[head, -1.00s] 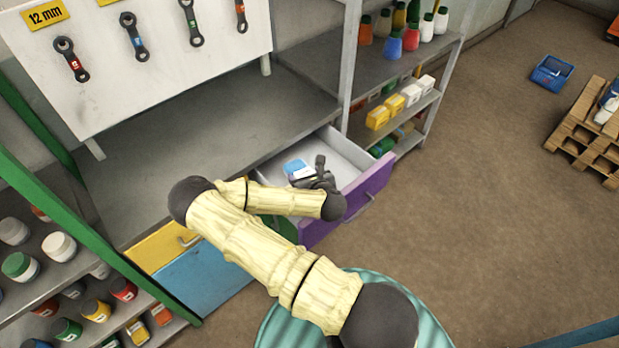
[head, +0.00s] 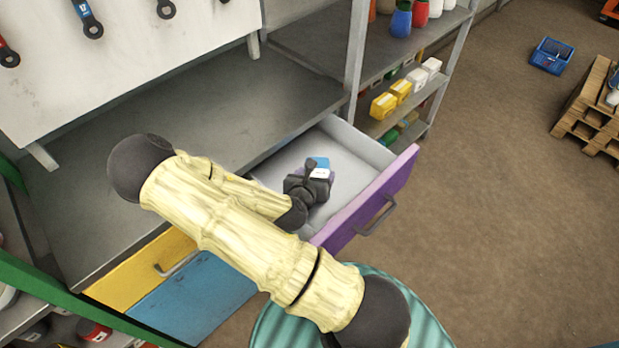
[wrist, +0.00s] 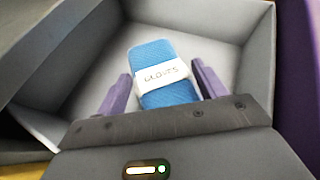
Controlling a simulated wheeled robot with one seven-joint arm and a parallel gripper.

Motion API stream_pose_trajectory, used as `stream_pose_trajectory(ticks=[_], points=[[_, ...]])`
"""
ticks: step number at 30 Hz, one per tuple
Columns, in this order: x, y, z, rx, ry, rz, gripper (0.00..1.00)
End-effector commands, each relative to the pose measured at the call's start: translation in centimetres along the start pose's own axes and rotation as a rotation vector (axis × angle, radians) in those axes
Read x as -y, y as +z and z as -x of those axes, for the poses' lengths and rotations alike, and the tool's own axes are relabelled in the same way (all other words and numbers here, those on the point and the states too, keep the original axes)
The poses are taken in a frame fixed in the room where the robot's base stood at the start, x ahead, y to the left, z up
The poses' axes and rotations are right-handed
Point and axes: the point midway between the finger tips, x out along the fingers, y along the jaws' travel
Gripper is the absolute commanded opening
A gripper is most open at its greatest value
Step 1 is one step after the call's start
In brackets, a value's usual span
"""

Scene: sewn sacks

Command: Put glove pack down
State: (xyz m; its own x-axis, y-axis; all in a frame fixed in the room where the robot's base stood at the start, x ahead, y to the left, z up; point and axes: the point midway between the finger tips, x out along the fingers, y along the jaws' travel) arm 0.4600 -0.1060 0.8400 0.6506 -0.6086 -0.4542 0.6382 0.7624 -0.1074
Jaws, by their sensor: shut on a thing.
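The glove pack (head: 321,163) is blue with a white paper band. In the wrist view the band on the pack (wrist: 165,88) bears handwritten letters. My gripper (wrist: 162,74) has its two purple fingers on either side of the pack and is shut on it. In the head view my dark gripper (head: 308,181) reaches into the open drawer (head: 388,194), which has a pale inside and a purple front. The pack is within the drawer walls. I cannot tell whether it touches the drawer floor.
The grey worktop (head: 190,110) lies beside the drawer. Yellow (head: 140,275) and blue (head: 195,300) drawer fronts are shut. A shelf with yellow boxes (head: 384,105) and bottles stands behind. The drawer floor around the pack looks bare.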

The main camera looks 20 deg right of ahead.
Motion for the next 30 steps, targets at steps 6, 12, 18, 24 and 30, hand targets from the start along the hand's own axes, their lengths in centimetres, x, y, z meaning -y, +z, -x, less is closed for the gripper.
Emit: stream_pose_trajectory(ticks=[6,12,18,24,30], points=[[0.1,0.1,0.1,0.001,-0.003,-0.001,0.17],[-0.2,0.1,-0.6,0.001,-0.003,-0.002,0.17],[-1.9,0.1,-3.8,0.002,-0.002,-0.004,0.17],[-3.7,0.0,-7.5,0.002,-0.001,-0.004,0.17],[-5.2,0.0,-10.5,0.002,-0.001,-0.003,0.17]])
